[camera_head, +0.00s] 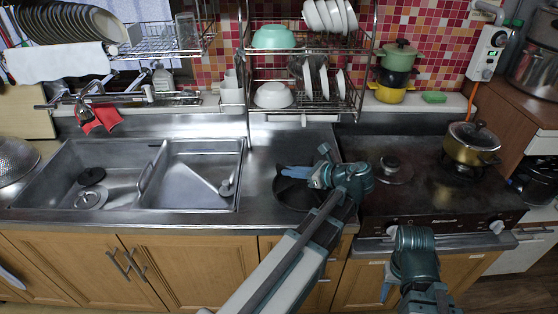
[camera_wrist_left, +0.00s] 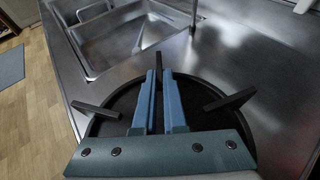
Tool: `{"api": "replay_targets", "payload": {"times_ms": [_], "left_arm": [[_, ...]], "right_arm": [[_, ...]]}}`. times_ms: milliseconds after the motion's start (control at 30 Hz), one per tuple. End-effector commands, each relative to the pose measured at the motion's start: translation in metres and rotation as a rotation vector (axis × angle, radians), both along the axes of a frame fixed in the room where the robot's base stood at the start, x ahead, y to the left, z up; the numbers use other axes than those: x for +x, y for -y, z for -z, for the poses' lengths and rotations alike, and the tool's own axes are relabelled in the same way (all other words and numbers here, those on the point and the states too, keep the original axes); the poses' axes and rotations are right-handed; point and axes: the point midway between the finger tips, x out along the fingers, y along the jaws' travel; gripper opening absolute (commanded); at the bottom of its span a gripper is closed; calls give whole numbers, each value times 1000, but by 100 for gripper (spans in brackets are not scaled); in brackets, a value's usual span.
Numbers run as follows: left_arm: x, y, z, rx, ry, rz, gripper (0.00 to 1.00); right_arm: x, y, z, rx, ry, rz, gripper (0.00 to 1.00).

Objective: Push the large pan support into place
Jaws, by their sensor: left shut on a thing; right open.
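The large pan support is a black round piece with prongs sticking out, seen in the left wrist view (camera_wrist_left: 110,125). In the head view the large pan support (camera_head: 295,200) lies on the steel counter between the sink and the stove, partly hidden by my arm. My left gripper (camera_head: 290,172) is over it. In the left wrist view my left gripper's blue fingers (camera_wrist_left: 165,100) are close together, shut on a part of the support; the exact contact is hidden. My right gripper (camera_head: 385,290) is open in front of the stove, pointing down, with its fingers partly hidden.
The stove top (camera_head: 425,170) is to the right, with a small burner part (camera_head: 395,168) and a gold pot (camera_head: 470,145) on it. The double sink (camera_head: 110,190) is to the left. A dish rack (camera_head: 305,105) stands behind.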

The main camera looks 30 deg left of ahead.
Motion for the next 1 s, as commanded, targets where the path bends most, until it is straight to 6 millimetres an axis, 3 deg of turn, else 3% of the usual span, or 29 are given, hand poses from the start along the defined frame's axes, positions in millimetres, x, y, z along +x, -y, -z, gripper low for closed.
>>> {"api": "replay_targets", "payload": {"times_ms": [100,333,733,767,800,1000], "left_arm": [[-10,22,-3,1,-1,4,0],[-19,44,-5,1,0,0,0],[-21,49,-5,1,0,0,0],[-21,49,-5,1,0,0,7],[-21,49,-5,1,0,0,0],[-21,49,-5,1,0,0,0]], "right_arm": [[0,0,-3,0,0,0,50],[0,0,-5,0,0,0,50],[0,0,-5,0,0,0,50],[0,0,-5,0,0,0,50],[0,0,-5,0,0,0,50],[0,0,-5,0,0,0,50]]}}
